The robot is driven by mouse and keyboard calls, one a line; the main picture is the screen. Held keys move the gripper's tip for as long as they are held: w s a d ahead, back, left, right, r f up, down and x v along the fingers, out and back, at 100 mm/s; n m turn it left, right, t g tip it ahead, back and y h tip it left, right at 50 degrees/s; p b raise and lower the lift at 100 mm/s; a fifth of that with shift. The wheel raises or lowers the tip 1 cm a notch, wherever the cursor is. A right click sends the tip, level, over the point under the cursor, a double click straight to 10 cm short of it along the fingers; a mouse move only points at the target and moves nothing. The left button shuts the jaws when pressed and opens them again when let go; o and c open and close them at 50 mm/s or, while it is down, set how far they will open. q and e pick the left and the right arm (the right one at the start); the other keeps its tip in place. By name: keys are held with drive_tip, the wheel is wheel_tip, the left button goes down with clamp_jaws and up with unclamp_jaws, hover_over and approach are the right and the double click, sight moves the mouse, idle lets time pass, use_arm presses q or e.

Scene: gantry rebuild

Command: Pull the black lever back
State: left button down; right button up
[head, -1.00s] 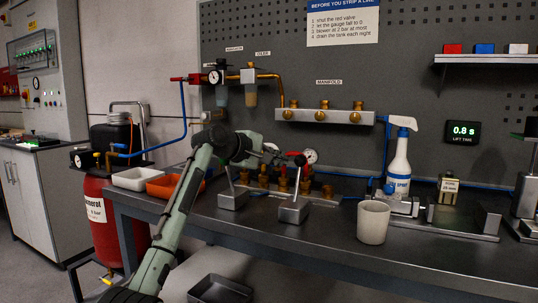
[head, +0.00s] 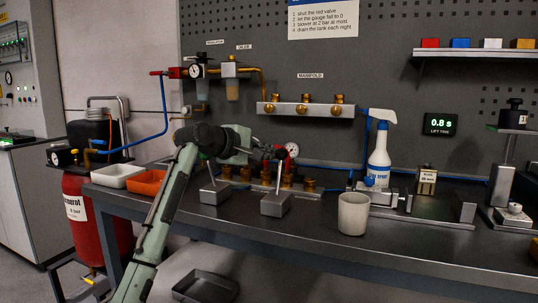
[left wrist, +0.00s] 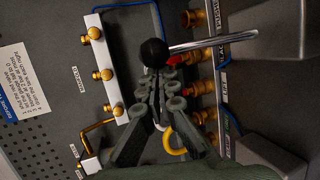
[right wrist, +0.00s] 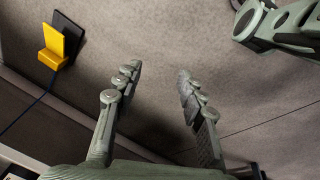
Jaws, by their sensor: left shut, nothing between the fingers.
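The black lever has a black ball knob (left wrist: 154,52) on a bright rod, which rises from a grey box (head: 276,204) on the bench. In the head view the rod looks nearly upright. My left gripper (left wrist: 162,78) is shut and empty, with its fingertips right beside the black knob. I cannot tell whether they touch it. My right gripper (right wrist: 158,75) is open and empty, away from the bench.
Brass fittings (head: 287,181) and a gauge (head: 292,150) stand close behind the levers. A grey cup (head: 353,214) and a spray bottle (head: 379,155) are to the right. The front bench strip is mostly clear.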

wheel_tip(320, 180, up, 19)
drive_tip(key=w+t+b, duration=0.1)
drive_tip(key=b, duration=0.7)
use_arm(q)
drive_tip(key=s+a+m+t+h+b, duration=0.2)
drive_tip(key=s+t+h, duration=0.2)
drive_tip(key=s+t, duration=0.2)
drive_tip(key=shift+s+f, duration=0.35)
drive_tip(key=shift+s, duration=0.15)
use_arm(e)
drive_tip(key=w+a+r+t+y, duration=0.1)
drive_tip(key=w+a+r+t, duration=0.1)
drive_tip(key=w+a+t, duration=0.1)
drive_tip(key=w+a+r+n+t+y, duration=0.1)
drive_tip(key=w+a+r+t, duration=0.2)
drive_tip(key=w+a, duration=0.2)
drive_tip(key=shift+w+a+r+t, duration=0.15)
drive_tip(key=shift+w+a+t, duration=0.2)
drive_tip(key=shift+w, duration=0.8)
